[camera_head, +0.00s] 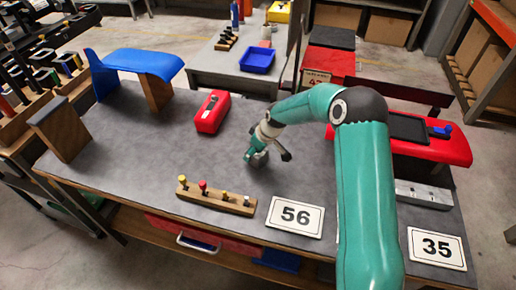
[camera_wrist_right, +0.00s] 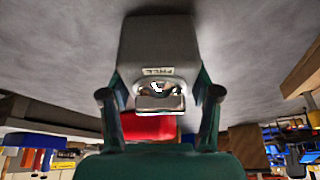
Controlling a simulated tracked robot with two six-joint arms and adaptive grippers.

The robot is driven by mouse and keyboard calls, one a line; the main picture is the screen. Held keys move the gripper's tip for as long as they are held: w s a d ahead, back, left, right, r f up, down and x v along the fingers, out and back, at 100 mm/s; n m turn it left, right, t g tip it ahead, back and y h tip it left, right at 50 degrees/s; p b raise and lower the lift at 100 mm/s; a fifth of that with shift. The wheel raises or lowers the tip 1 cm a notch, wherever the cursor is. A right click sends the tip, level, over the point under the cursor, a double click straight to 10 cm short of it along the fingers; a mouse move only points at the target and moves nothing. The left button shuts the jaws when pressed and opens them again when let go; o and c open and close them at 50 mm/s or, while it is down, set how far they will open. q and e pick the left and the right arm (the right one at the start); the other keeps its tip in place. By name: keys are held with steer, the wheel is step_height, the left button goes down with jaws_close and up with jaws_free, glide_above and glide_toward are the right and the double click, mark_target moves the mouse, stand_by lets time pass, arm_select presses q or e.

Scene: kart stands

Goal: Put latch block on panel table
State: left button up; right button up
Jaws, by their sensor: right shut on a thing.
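The latch block (camera_wrist_right: 158,45) is a grey block with a small label and a metal latch, seen large in the right wrist view. My right gripper (camera_wrist_right: 160,95) is shut on it, one finger on each side. In the head view my right gripper (camera_head: 257,155) reaches over the middle of the grey-topped table (camera_head: 130,150), and only a small grey part of the block shows there. I cannot tell whether the block touches the tabletop. My left gripper is not in view.
A blue curved panel (camera_head: 137,62) stands at the back left; a red panel (camera_head: 430,150) is at right. Tabletop left of the gripper is clear.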

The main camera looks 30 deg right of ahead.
steer(key=o, duration=1.3)
steer(key=shift+r, duration=0.1)
steer(key=shift+s+d+r, duration=0.1)
steer(key=shift+r, duration=0.1)
steer(key=b+v, duration=0.2)
steer(key=v, duration=0.9)
steer(key=shift+r, duration=0.2)
steer(key=shift+s, duration=0.15)
